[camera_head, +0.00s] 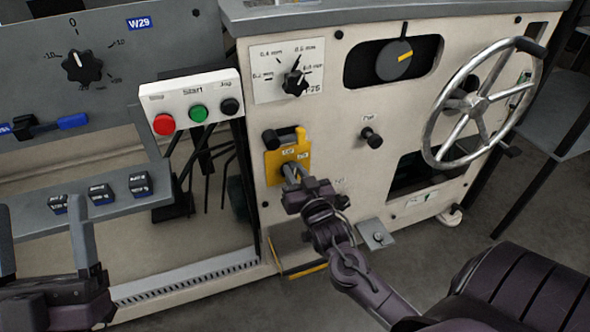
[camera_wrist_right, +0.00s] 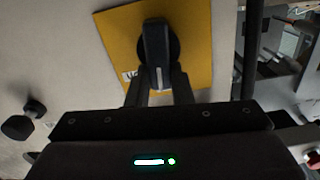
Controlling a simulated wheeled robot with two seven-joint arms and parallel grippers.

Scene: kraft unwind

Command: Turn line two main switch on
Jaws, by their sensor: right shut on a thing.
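A yellow plate (camera_head: 273,160) with a dark switch handle is on the cream machine front, left of centre. In the right wrist view the yellow plate (camera_wrist_right: 196,30) carries a black rotary handle (camera_wrist_right: 155,45), lying roughly upright in that picture. My right gripper (camera_head: 292,172) reaches the plate from below and is shut on the handle; its fingers (camera_wrist_right: 158,84) sit on either side of the handle's near end. In the head view the gripper partly hides the handle. The plate's small labels are unreadable. My left gripper (camera_head: 42,218) is open and empty at the lower left.
A white box with red, green and black buttons (camera_head: 198,113) is left of the plate. A black knob (camera_head: 371,137) and a large handwheel (camera_head: 480,105) are to the right. A grey rail with several small switches (camera_head: 100,194) is near my left gripper.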

